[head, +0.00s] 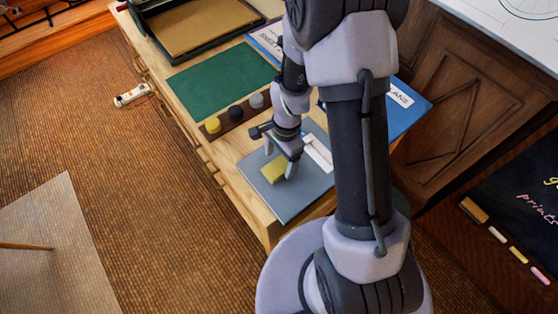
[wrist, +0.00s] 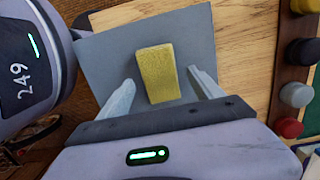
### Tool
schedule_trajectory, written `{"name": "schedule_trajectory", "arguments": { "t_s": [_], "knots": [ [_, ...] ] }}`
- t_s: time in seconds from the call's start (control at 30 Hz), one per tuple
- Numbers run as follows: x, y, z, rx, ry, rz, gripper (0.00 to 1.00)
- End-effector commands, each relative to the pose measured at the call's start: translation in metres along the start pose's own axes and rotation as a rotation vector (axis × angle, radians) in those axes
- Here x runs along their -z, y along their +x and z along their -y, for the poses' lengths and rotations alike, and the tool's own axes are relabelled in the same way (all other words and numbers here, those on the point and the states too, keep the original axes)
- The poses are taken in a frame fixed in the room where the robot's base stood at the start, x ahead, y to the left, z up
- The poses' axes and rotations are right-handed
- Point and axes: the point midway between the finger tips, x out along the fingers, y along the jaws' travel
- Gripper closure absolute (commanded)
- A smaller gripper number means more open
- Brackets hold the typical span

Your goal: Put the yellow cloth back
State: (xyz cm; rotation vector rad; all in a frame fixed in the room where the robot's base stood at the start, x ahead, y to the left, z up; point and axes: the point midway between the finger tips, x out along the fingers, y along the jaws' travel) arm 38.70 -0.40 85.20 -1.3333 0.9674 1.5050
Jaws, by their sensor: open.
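The yellow cloth (head: 274,170) is a small folded block lying on a grey mat (head: 287,206) at the near end of the wooden desk. In the wrist view the cloth (wrist: 158,73) lies on the grey mat (wrist: 105,55), between and just beyond my open fingers. My gripper (head: 281,157) is over the mat next to the cloth, open and empty. In the wrist view my gripper (wrist: 163,88) has a finger on each side of the cloth, with gaps between. Whether the fingertips touch the mat is unclear.
A dark rack of round knobs (head: 234,113) stands beside the mat, also at right in the wrist view (wrist: 296,94). A green mat (head: 220,82), a tray (head: 200,25) and a blue folder (head: 405,105) are farther back. A white label lies on the grey mat, partly behind my arm.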

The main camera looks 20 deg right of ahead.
Motion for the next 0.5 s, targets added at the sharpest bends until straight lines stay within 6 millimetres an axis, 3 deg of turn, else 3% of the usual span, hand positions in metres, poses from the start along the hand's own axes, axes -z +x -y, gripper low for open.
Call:
{"name": "schedule_trajectory", "arguments": {
  "t_s": [0.03,0.2,0.43,0.5],
  "knots": [
    [0.0,-0.021,0.001,0.004,0.001,-0.002,0.25],
    [0.0,-0.07,0.001,0.004,0.002,-0.001,0.25],
    [-0.001,-0.103,0.001,0.005,-0.004,-0.002,0.25],
    [-0.005,-0.122,0.002,0.031,-0.042,-0.012,0.25]
  ]
}}
